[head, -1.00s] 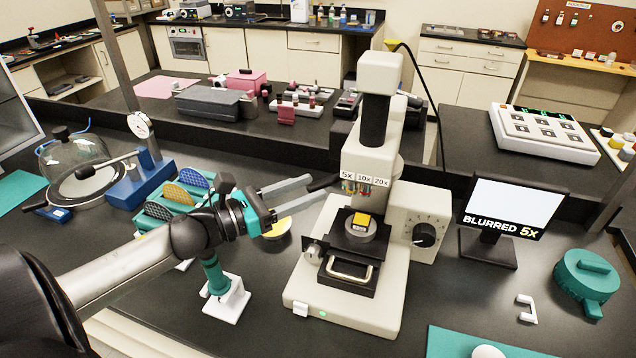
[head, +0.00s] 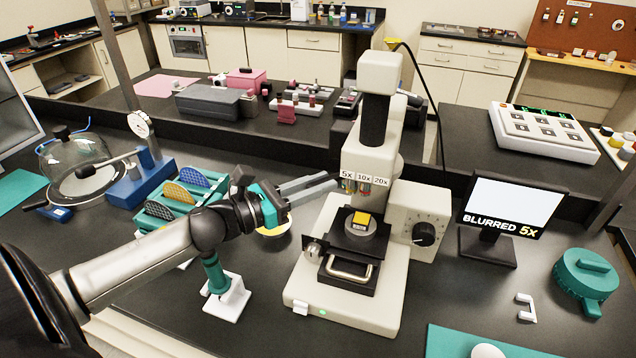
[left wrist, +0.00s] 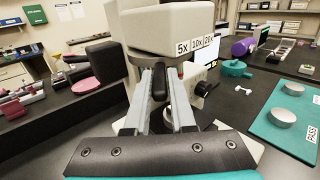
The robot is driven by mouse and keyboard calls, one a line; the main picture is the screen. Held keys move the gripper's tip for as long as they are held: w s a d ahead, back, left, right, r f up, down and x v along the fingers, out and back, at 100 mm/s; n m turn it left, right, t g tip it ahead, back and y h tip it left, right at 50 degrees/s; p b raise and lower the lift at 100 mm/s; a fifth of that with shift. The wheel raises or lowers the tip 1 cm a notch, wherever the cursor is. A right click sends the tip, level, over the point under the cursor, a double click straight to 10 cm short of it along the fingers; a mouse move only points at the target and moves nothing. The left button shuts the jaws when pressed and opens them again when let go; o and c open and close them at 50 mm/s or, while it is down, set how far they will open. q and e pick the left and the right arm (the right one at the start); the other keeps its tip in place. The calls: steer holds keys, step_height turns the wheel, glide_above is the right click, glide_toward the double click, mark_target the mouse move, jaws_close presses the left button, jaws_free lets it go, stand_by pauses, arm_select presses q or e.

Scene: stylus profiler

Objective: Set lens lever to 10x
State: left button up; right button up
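The stylus profiler (head: 385,200) is a cream instrument with a "5x 10x 20x" label (head: 365,180) on its head; the label also shows in the wrist view (left wrist: 197,45). The black lens lever (left wrist: 160,82) points out toward my left gripper (head: 333,179). In the wrist view the two grey fingers (left wrist: 162,70) lie close on either side of it, with little or no gap. In the head view the fingers hide most of the lever. A screen (head: 512,210) reads "BLURRED 5x". My right gripper is not in view.
A yellow sample (head: 362,219) sits on the profiler stage below the head. A white and teal stand (head: 227,297) and a teal rack (head: 180,200) stand near my left arm. A teal round case (head: 585,277) lies at right. Bench in front of the screen is mostly clear.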

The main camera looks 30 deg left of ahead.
arm_select(q)
jaws_close()
stand_by(1.0)
